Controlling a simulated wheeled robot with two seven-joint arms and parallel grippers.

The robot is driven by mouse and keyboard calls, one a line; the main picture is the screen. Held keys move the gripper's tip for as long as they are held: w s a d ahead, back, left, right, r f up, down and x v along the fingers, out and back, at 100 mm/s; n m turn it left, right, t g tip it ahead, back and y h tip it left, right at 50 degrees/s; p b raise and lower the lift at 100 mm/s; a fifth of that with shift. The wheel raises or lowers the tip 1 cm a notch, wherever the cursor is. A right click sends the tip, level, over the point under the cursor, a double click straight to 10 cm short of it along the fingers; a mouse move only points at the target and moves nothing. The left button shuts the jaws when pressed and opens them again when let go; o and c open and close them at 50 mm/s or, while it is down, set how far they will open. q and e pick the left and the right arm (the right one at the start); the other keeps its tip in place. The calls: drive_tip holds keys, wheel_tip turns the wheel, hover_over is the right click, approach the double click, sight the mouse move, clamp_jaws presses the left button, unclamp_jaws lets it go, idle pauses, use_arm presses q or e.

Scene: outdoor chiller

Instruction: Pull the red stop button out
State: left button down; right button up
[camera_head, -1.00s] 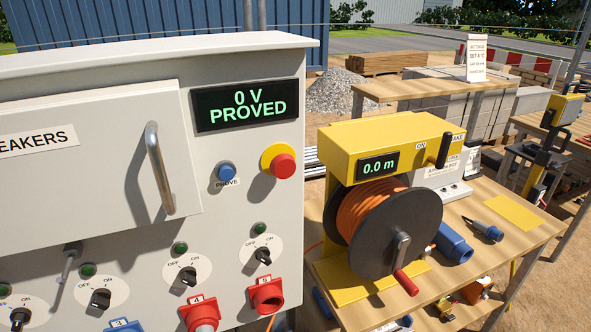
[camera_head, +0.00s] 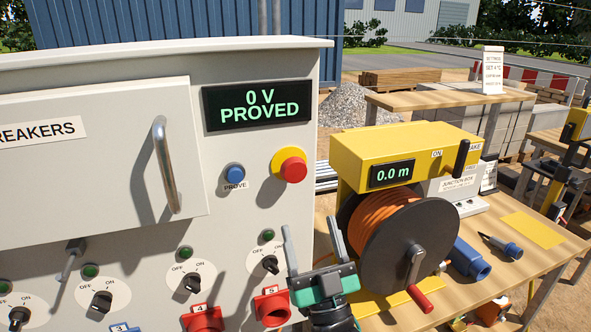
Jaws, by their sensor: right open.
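The red stop button (camera_head: 293,170) sits on a yellow round base at the right of the grey cabinet's front (camera_head: 235,215). My right gripper (camera_head: 311,236) is in the lower middle of the head view, below the button and apart from it. Its two grey fingers point up and are spread open with nothing between them. The display (camera_head: 258,105) above the button reads "0 V PROVED". My left gripper is not in view.
A blue PROVE button (camera_head: 235,173) is left of the red one. A breaker door with a metal handle (camera_head: 165,165) protrudes further left. Rotary switches (camera_head: 269,262) and red sockets (camera_head: 272,306) are below. A cable reel (camera_head: 405,250) stands on the table at right.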

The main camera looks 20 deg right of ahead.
sight(296, 176)
drive_tip(key=p+x, duration=0.4)
drive_tip(key=x, duration=0.7)
drive_tip(key=shift+r, duration=0.1)
drive_tip(key=shift+w+r+p, duration=0.25)
drive_tip(key=shift+w+p, duration=0.1)
drive_tip(key=shift+w, duration=0.1)
